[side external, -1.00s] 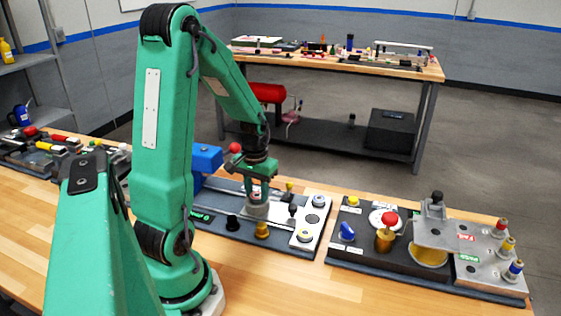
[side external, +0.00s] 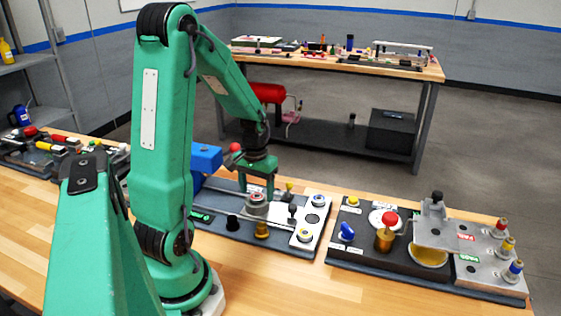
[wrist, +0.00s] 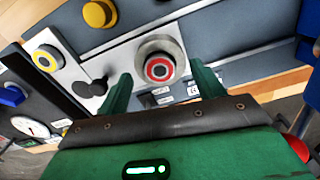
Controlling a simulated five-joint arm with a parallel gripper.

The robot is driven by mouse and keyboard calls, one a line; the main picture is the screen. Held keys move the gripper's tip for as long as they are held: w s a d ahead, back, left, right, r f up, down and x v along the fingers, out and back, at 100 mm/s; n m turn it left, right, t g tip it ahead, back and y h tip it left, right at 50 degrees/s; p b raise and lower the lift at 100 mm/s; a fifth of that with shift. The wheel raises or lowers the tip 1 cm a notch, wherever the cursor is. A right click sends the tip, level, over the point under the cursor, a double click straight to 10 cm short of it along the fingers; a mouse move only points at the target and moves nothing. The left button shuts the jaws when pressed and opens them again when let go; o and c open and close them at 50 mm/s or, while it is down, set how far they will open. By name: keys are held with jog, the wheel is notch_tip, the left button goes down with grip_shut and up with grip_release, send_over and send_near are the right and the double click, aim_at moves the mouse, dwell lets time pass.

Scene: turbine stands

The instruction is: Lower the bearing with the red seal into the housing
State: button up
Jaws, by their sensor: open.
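The bearing with the red seal (wrist: 159,69) shows in the wrist view as a red ring with a dark centre. It appears to sit inside the round grey housing (wrist: 173,47), facing up. The housing (side external: 257,207) also shows in the side view, where the red seal cannot be made out. My gripper (side external: 259,189) is above the housing, pointing down. In the wrist view its two green fingers are spread, one on each side of the housing, with nothing between them at finger level. Exact depth in the housing is unclear.
A white plate (side external: 313,210) right of the housing carries blue-ringed and yellow-ringed round parts. A black knob (side external: 232,222) and a brass knob (side external: 262,230) stand in front. A blue block (side external: 207,158) is behind left. A second panel with knobs and a gauge (side external: 345,252) lies right.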

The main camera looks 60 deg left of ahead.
aim_at(259, 197)
jog(key=shift+r, duration=3.15)
jog(key=shift+d+r, duration=0.1)
jog(key=shift+w+d+r, duration=0.15)
jog(key=shift+d, duration=0.05)
jog(key=s+d+r+m+t, duration=0.1)
jog(key=d+r, duration=0.4)
jog(key=d, duration=0.5)
jog(key=s+d+r+m+t, duration=0.2)
jog(key=d+r+m+t, duration=0.2)
jog(key=d, duration=0.6)
notch_tip(259, 197, up, 2)
jog(key=shift+s+d+r+m+t, duration=0.1)
jog(key=shift+s+d+m+t, duration=0.15)
jog(key=shift+m, duration=0.95)
